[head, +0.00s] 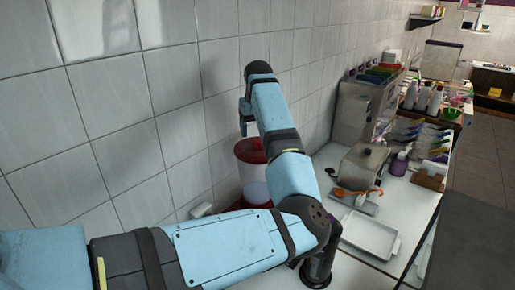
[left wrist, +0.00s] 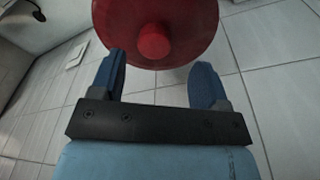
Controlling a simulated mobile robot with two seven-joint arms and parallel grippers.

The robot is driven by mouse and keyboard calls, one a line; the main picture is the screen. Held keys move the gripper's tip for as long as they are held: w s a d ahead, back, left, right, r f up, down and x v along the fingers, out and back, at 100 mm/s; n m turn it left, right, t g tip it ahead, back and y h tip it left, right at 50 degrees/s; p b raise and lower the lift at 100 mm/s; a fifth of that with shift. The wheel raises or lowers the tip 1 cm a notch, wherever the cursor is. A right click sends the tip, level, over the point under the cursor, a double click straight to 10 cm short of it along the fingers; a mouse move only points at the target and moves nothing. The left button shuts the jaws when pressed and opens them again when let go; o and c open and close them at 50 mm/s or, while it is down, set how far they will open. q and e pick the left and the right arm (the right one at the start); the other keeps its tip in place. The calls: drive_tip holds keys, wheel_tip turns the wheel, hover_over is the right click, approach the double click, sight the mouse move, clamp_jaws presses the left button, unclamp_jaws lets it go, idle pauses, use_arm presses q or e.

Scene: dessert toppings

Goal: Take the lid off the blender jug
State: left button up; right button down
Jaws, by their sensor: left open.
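The blender jug (head: 253,174) stands against the tiled wall in the head view, pale and see-through, with its red lid (head: 250,150) on top. My left arm passes in front of part of it. In the left wrist view the round red lid (left wrist: 190,25) fills the top middle, with a red knob (left wrist: 153,42) at its centre. My left gripper (left wrist: 160,65) is open and empty. Its two blue fingers point toward the lid, one to each side of the knob, and no contact shows. In the head view my left gripper (head: 244,118) hangs just above the lid, partly hidden.
A white tray (head: 370,237) lies on the counter right of my arm. Behind it are a grey metal box (head: 362,165), an orange-handled tool (head: 358,191) and a purple bottle (head: 399,163). The tiled wall (head: 130,120) runs close along the left.

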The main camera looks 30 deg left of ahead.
use_arm(q)
drive_tip(key=f, duration=0.2)
drive_tip(key=w+f+p, duration=0.1)
drive_tip(key=shift+f, duration=0.65)
drive_tip(key=shift+s, duration=0.1)
drive_tip(key=shift+c, duration=0.9)
drive_tip(key=c, duration=0.7)
drive_tip(key=shift+c, duration=0.8)
drive_tip(key=shift+a+r, duration=0.1)
wheel_tip(320, 180, up, 11)
drive_tip(key=b, duration=0.3)
wheel_tip(320, 180, up, 9)
hover_over(258, 140)
